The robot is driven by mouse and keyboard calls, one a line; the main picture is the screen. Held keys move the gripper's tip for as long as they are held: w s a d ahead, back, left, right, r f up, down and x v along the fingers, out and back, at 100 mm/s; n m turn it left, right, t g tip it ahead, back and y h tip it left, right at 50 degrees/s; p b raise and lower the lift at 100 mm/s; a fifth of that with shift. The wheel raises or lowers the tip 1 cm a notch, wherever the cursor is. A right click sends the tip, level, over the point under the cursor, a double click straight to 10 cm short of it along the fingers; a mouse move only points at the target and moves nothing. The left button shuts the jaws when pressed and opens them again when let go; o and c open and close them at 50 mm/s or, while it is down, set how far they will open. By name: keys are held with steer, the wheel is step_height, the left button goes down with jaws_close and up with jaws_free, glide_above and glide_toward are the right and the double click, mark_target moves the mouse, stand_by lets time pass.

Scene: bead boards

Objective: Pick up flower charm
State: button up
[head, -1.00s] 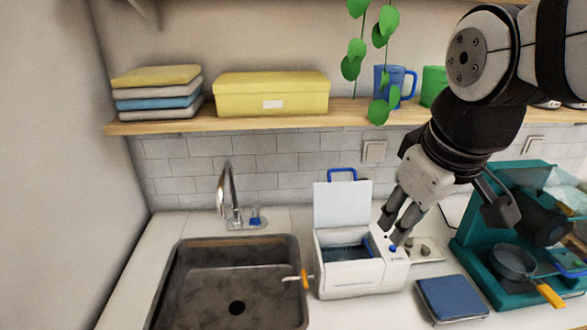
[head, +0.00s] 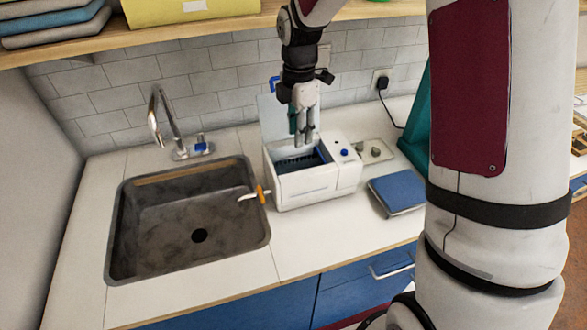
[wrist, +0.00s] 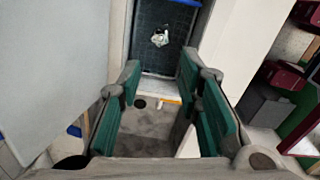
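A small whitish, shiny piece, probably the flower charm (wrist: 160,37), lies on the dark blue mesh basket floor (wrist: 150,57) in the wrist view. Its shape is too small to make out clearly. The basket sits inside a white box-shaped machine (head: 318,184) with its lid (head: 275,120) raised, in the head view. My gripper (head: 304,142) points down over the machine's opening. In the wrist view my gripper (wrist: 158,80) is open, its green-padded fingers apart with nothing between them. The charm appears beyond the fingertips and is not visible in the head view.
A dark sink (head: 190,222) with a faucet (head: 160,125) is left of the machine. An orange-handled tool (head: 261,195) lies between them. A blue flat pad (head: 397,194) and a small tray with knobs (head: 374,152) are at right. The raised lid stands close to my gripper.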

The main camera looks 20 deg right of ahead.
mark_target(297, 170)
step_height(297, 170, down, 14)
steer(key=shift+r+p, duration=0.25)
steer(key=shift+p, duration=0.8)
steer(key=c, duration=0.6)
